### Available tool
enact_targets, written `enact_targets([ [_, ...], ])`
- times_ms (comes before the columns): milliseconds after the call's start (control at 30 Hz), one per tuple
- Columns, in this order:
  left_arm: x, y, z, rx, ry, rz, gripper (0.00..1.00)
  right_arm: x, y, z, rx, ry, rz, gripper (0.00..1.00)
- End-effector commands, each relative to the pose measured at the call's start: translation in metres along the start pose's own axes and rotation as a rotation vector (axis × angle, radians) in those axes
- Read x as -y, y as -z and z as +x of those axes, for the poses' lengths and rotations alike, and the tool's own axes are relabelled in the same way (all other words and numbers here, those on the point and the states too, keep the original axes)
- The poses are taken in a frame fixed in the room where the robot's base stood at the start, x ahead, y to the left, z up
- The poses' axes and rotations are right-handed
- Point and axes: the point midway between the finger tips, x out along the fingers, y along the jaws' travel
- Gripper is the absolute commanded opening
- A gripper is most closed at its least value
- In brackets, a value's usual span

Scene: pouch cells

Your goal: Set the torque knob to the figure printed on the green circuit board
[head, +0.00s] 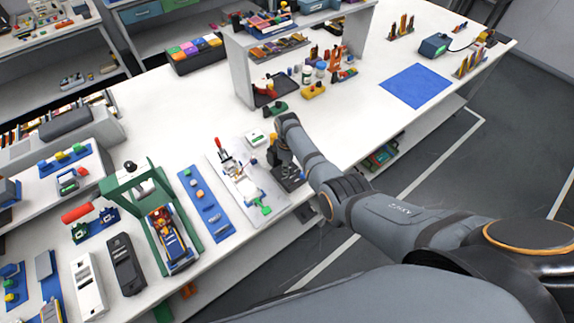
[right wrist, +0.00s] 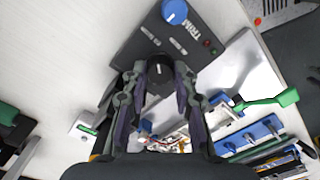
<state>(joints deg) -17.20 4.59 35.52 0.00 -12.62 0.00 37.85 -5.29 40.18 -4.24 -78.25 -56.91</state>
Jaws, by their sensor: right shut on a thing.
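My right gripper (right wrist: 160,76) is shut on a black knob (right wrist: 159,67) with a white pointer mark, one finger on each side of it. The knob sits on a dark control panel (right wrist: 128,57). The panel also carries a blue knob (right wrist: 174,12) beside the word TRIM. The other labels are too small to read. In the head view the panel (head: 291,182) lies near the table's front edge, partly behind my right gripper (head: 280,164). I cannot make out a green circuit board or its figure. My left gripper is not in view.
A white plate (head: 230,182) with a green-handled toggle clamp (head: 262,208) lies beside the panel. A small white box with a green patch (head: 257,137) stands behind. A blue strip (head: 205,205) and green press frame (head: 150,200) are further left.

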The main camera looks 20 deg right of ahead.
Motion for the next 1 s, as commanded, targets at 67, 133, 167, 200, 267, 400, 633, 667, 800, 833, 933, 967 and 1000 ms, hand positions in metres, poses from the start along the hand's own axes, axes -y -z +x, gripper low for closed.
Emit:
enact_targets([
  [67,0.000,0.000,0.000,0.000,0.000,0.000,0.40,-0.002,0.000,-0.002,0.000,-0.005,0.000,0.00],
  [133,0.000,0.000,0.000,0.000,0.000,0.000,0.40,-0.002,0.000,-0.002,0.000,-0.005,0.000,0.00],
  [167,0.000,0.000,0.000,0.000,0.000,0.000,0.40,-0.002,0.000,-0.002,0.000,-0.005,0.000,0.00],
  [200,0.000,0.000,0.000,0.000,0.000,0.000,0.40,-0.002,0.000,-0.002,0.000,-0.005,0.000,0.00],
  [267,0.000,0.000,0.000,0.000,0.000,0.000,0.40,-0.003,0.000,-0.002,0.000,-0.006,0.000,0.00],
  [400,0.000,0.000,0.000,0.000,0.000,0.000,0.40,-0.003,0.000,-0.002,0.000,-0.006,0.000,0.40],
  [633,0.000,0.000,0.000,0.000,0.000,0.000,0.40,-0.001,0.000,-0.001,0.000,-0.003,0.000,0.51],
  [667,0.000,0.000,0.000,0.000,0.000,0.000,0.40,-0.001,0.000,-0.001,0.000,-0.003,0.000,0.51],
  [800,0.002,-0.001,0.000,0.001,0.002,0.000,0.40,-0.001,0.000,-0.002,-0.001,-0.003,0.000,0.51],
  [833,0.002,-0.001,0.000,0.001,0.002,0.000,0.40,-0.001,0.000,-0.004,-0.001,-0.003,0.000,0.51],
  [933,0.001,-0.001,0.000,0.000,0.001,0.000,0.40,-0.001,0.001,-0.015,-0.002,-0.004,0.001,0.51],
  [967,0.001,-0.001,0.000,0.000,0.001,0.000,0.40,-0.002,0.001,-0.021,-0.003,-0.005,0.001,0.51],
  [1000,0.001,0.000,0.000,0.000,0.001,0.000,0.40,-0.001,0.000,-0.029,-0.004,-0.006,0.001,0.51],
])
